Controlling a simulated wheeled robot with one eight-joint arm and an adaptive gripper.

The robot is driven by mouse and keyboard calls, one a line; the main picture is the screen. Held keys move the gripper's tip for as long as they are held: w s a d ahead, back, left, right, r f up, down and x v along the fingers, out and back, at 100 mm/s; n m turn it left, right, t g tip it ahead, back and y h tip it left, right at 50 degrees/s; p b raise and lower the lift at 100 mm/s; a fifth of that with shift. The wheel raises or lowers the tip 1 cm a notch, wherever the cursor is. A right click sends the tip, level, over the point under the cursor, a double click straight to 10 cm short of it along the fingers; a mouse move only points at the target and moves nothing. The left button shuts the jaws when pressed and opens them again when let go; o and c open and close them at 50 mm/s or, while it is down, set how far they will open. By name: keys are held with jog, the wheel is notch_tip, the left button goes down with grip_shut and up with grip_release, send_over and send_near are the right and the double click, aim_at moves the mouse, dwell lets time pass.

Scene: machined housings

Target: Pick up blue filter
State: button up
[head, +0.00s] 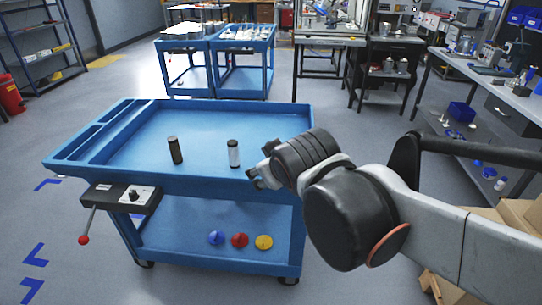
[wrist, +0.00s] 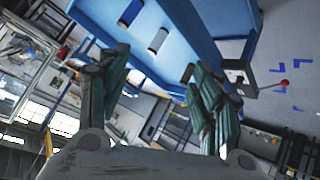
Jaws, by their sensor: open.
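The left one (head: 175,150) looks dark in the head view. The right one (head: 233,153) is pale with dark ends. In the wrist view one filter is blue (wrist: 130,13) and the other is pale grey (wrist: 157,40). The blue one seems to be the dark left filter of the head view. My gripper (head: 257,172) is open and empty, by the tray's front right, just right of the pale filter. Its spread fingers (wrist: 152,72) show in the wrist view, touching neither filter.
A raised rim runs round the tray. A control box (head: 122,197) with a red-knobbed lever is at the cart's front left. Blue (head: 216,237), red (head: 239,240) and yellow (head: 264,242) discs lie on the lower shelf. The tray behind the filters is clear.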

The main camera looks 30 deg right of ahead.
jog(key=w+d+r+n+t+h+p, duration=0.15)
jog(key=w+d+r+n+t, duration=0.3)
jog(key=w, duration=0.55)
jog(key=w+d+r+n+t+h+p, duration=0.1)
jog(key=w+d+r+n+t+p, duration=0.1)
jog(key=w+d+r+n, duration=0.4)
jog(key=w+d+f+n+t+y, duration=0.15)
jog(key=w+f+n, duration=0.25)
jog(key=n, duration=0.4)
jog(key=w+d+f+n+y, duration=0.25)
jog(key=w+f+n, duration=0.2)
jog(key=n, duration=0.45)
jog(key=s+d+f+n+g+y, duration=0.1)
jog(key=f+n, duration=0.2)
jog(key=f, duration=0.3)
jog(key=s+d+f+n+g+p, duration=0.1)
jog(key=s+d+f+n+g, duration=0.1)
jog(key=f, duration=0.4)
jog(key=s+d+f+n+g+y, duration=0.1)
jog(key=f+n, duration=0.2)
jog(key=f, duration=0.3)
jog(key=shift+d+r+b+x, duration=0.15)
jog(key=shift+b+x, duration=0.9)
jog(key=shift+x, duration=2.35)
jog(key=shift+d+r+b+x, duration=0.15)
jog(key=shift+b+x, duration=0.9)
jog(key=shift+x, duration=2.35)
jog(key=shift+w, duration=0.1)
jog(key=c, duration=1.3)
